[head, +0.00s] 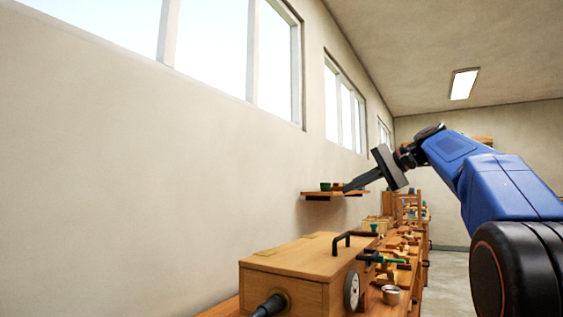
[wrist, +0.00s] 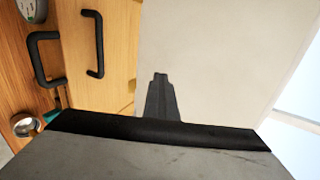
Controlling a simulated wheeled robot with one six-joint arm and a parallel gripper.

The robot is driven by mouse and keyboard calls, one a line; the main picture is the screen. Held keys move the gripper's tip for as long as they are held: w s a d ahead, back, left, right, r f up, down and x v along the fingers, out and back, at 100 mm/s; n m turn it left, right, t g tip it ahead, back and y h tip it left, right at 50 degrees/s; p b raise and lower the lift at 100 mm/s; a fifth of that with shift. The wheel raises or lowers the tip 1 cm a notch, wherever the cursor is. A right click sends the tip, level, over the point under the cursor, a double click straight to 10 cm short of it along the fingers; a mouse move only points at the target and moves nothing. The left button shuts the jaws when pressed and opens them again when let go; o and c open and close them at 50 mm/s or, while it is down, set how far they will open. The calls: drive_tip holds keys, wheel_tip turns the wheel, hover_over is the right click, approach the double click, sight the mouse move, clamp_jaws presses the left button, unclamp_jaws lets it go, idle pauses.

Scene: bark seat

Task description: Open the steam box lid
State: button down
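The steam box is a long wooden box (head: 290,282) at the lower middle of the head view. Its flat wooden lid (head: 300,257) lies down on it, with a black bar handle (head: 352,238) at the right edge. In the wrist view the pale wood (wrist: 112,80) shows at upper left, with one black handle (wrist: 96,43) on it and a second black handle (wrist: 42,58) beside it. My gripper (head: 352,184) is up in the air, above and apart from the box. Its fingers (wrist: 160,78) look together, with nothing between them.
A round dial (head: 352,290) and a black hose (head: 268,306) are on the box. A metal cup (head: 391,294) and several tools stand on the bench to its right. A wall shelf (head: 335,194) sits behind my gripper. The wall (head: 150,190) is close on the left.

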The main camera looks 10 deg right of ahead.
drive_tip(key=w+a+r, duration=0.4)
drive_tip(key=w+a, duration=0.4)
drive_tip(key=w+a+r, duration=0.5)
drive_tip(key=w+a, duration=0.4)
idle(1.9)
drive_tip(key=shift+w, duration=0.1)
drive_tip(key=c, duration=2.5)
unclamp_jaws()
drive_tip(key=o, duration=0.6)
drive_tip(key=shift+o, duration=0.2)
drive_tip(key=shift+r, duration=0.1)
drive_tip(key=v, duration=0.8)
